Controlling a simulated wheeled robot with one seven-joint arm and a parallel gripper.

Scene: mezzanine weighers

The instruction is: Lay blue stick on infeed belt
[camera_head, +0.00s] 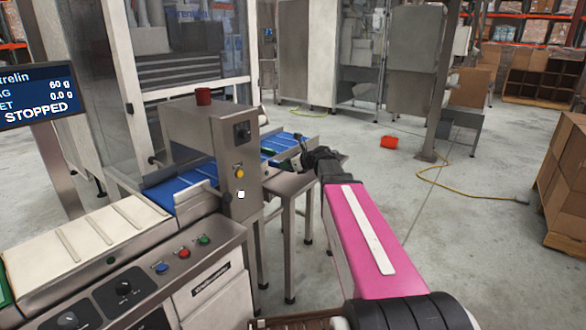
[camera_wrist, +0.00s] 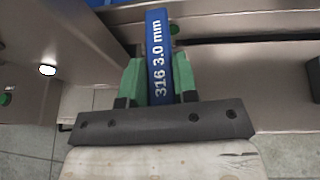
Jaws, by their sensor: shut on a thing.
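The blue stick (camera_wrist: 157,28), marked "316 3.0 mm", stands out between the green fingers of my gripper (camera_wrist: 158,78) in the wrist view. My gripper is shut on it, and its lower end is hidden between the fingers. In the head view my gripper (camera_head: 276,160) is at the right-hand blue belt section (camera_head: 290,142), close to the detector housing. I cannot tell whether the stick touches the belt. Another blue belt section (camera_head: 172,190) shows left of the housing. The frames do not show which section is the infeed.
The steel detector housing (camera_head: 212,140) carries a red beacon (camera_head: 203,96). A cream cleated belt (camera_head: 85,235) and a button panel (camera_head: 175,258) stand front left. A screen (camera_head: 38,97) reads STOPPED. A red box (camera_head: 389,142) and yellow hose lie on mostly open floor at right.

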